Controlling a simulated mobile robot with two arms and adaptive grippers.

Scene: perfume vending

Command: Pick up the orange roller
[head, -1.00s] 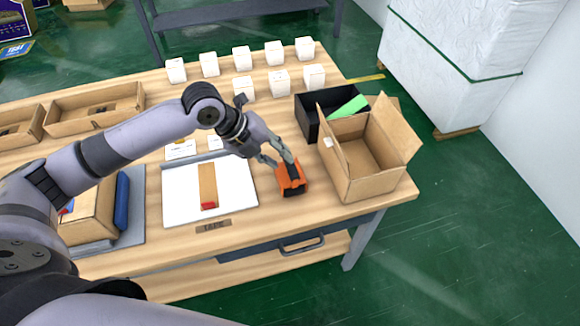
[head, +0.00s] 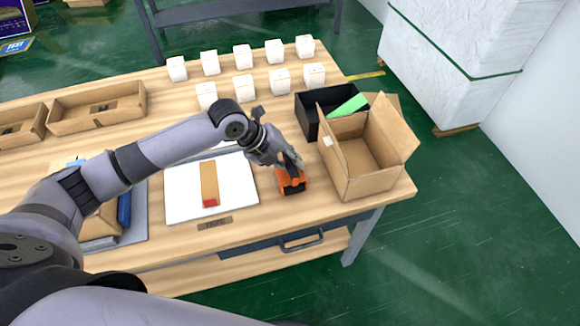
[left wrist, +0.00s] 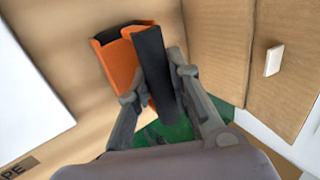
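The orange roller (head: 291,183) lies near the table's front right, beside the open cardboard box. In the left wrist view it shows as an orange body (left wrist: 122,68) with a black part (left wrist: 155,72) across it. My left gripper (head: 291,165) is down at the roller and covers its far end in the head view. In the left wrist view its two fingers (left wrist: 158,78) stand on either side of the black part, very close to it. I cannot tell whether they press on it. My right gripper is not in view.
The open cardboard box (head: 372,165) stands just right of the roller. A black box (head: 309,116) with a green item (head: 348,106) is behind. A white board (head: 183,185) with a brown strip (head: 209,180) lies left. Several small white boxes (head: 280,80) stand at the back.

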